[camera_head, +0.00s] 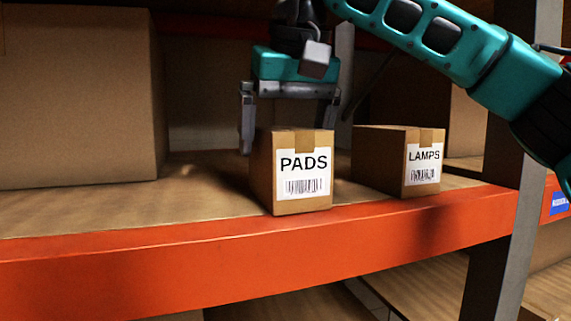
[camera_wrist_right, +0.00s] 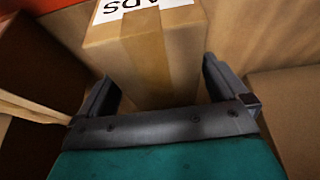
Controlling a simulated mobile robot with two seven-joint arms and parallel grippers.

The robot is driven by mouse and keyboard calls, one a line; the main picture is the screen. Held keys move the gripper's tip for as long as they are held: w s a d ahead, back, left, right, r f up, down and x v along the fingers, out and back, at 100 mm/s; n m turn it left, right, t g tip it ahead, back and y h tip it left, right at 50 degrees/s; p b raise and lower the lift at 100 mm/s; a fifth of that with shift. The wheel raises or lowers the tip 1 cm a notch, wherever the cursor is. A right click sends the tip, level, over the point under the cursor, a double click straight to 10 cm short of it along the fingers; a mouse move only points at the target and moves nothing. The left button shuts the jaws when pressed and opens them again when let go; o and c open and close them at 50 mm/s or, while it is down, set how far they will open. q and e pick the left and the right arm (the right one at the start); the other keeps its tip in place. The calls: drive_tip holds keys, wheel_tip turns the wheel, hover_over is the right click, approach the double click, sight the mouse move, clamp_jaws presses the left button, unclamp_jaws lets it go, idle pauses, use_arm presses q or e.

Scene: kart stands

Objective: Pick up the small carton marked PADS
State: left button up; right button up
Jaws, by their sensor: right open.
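The small carton marked PADS (camera_head: 291,190) stands upright on the wooden shelf near its orange front edge. Its white label with a barcode faces me. My right gripper (camera_head: 290,122) comes from above and behind it, with one finger at the carton's left side and the other near its back right. In the right wrist view the carton (camera_wrist_right: 150,55) lies between the two open fingers of the gripper (camera_wrist_right: 160,92), with a gap on each side. My left gripper is not in view.
A carton marked LAMPS (camera_head: 397,165) stands just right of PADS. A large carton (camera_head: 80,100) fills the left of the shelf. The orange beam (camera_head: 250,255) edges the shelf, and a grey upright (camera_head: 512,220) stands at the right.

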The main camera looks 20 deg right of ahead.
drive_tip(key=shift+f, duration=0.25)
idle(0.4)
drive_tip(key=shift+c, duration=0.5)
drive_tip(key=c, duration=1)
drive_tip(key=shift+c, duration=0.7)
drive_tip(key=shift+r, duration=0.15)
